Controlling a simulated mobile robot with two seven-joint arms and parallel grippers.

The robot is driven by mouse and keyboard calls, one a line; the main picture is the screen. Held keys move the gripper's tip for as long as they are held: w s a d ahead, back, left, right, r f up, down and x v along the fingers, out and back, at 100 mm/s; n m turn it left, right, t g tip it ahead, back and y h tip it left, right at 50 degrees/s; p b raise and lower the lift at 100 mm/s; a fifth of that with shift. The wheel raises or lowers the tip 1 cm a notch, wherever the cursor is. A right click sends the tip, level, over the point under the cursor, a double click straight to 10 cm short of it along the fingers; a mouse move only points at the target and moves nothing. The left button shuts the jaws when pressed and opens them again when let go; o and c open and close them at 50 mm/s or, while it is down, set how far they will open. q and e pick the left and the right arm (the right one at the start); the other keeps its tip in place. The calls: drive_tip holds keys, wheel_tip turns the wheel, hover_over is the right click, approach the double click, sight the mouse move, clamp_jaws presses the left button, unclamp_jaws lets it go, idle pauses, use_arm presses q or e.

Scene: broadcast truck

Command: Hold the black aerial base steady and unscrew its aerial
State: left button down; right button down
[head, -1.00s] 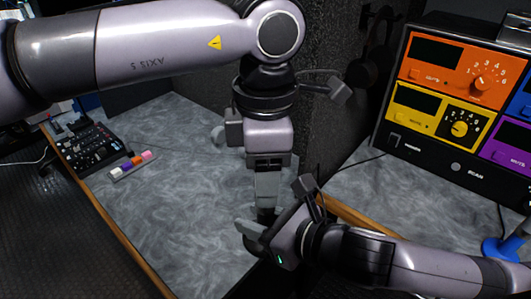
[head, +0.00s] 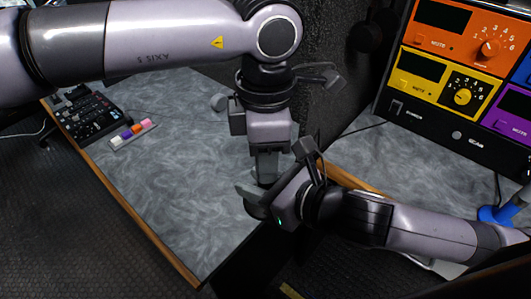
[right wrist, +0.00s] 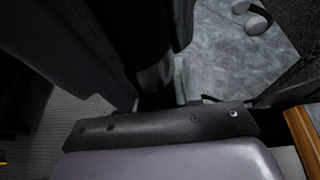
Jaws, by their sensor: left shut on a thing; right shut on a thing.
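My left gripper (head: 266,178) reaches straight down from above, its fingers close together over the near part of the grey worktop. My right gripper (head: 256,203) comes in from the right just below it, with its fingers shut. The two grippers nearly touch and hide most of what they hold. In the right wrist view a thick black cylinder, seemingly the black aerial base (right wrist: 152,45), stands between the right gripper's dark fingers. The aerial itself is hidden in the left gripper's fingers, and I cannot make out the joint between the two parts.
The grey worktop (head: 165,190) is largely clear, with a wooden front edge. A mixer panel (head: 88,120) and a strip of coloured blocks (head: 132,133) lie at the left. A rack with orange and yellow panels (head: 455,75) stands at the right, near a blue-based object (head: 500,215).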

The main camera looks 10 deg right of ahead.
use_arm(q)
drive_tip(key=n, duration=0.3)
drive_tip(key=c, duration=0.8)
unclamp_jaws()
drive_tip(key=shift+r, duration=0.1)
wheel_tip(320, 180, up, 4)
drive_tip(key=shift+f, duration=0.1)
drive_tip(key=shift+r, duration=0.25)
drive_tip(key=shift+c, duration=0.4)
wheel_tip(320, 180, up, 3)
drive_tip(key=m, duration=0.3)
drive_tip(key=shift+r, duration=0.1)
drive_tip(key=shift+f, duration=3.9)
